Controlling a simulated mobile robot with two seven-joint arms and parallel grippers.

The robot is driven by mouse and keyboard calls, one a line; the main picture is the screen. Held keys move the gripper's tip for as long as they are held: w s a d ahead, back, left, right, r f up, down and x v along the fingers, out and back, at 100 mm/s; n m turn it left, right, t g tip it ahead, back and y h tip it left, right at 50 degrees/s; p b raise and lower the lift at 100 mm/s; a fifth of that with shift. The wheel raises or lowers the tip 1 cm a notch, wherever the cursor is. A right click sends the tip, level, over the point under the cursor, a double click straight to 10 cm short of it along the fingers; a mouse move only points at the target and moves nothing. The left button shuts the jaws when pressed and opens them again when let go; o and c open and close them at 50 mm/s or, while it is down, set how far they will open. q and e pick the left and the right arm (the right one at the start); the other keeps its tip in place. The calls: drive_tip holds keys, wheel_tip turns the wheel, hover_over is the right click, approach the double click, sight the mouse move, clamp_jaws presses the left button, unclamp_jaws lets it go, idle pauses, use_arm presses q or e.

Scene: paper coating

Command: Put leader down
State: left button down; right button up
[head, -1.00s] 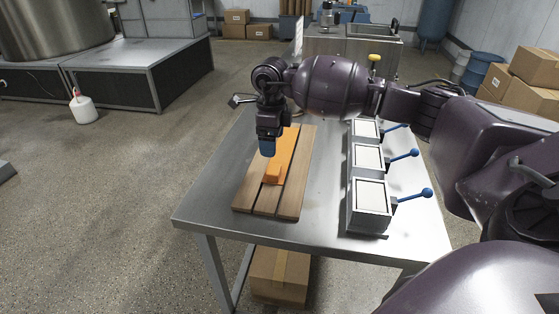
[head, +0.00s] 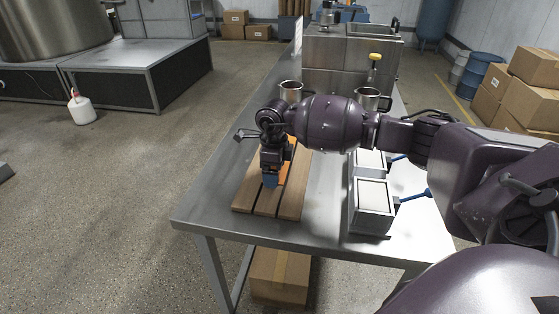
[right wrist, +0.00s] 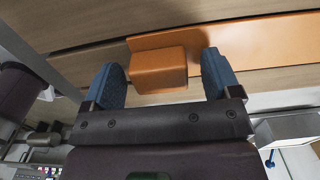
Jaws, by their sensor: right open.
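The leader is an orange flat strip (right wrist: 255,42) with a raised orange block (right wrist: 158,70) at one end. It lies on a slatted wooden board (head: 292,205) on the metal table. In the right wrist view, the block sits between the two blue fingertips of my right gripper (right wrist: 163,76), which is open with a gap at each side. In the head view, my right gripper (head: 271,180) is low over the board and hides most of the leader; a bit of orange (head: 290,172) shows beside it. My left gripper is not in view.
A grey unit with blue-handled levers (head: 372,208) stands on the table right of the board, partly under my right arm. Two metal pots (head: 290,91) (head: 367,98) stand further back. The table's near left corner (head: 200,215) is clear.

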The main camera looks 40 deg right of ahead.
drive_tip(key=shift+r, duration=0.1)
drive_tip(key=c, duration=1.1)
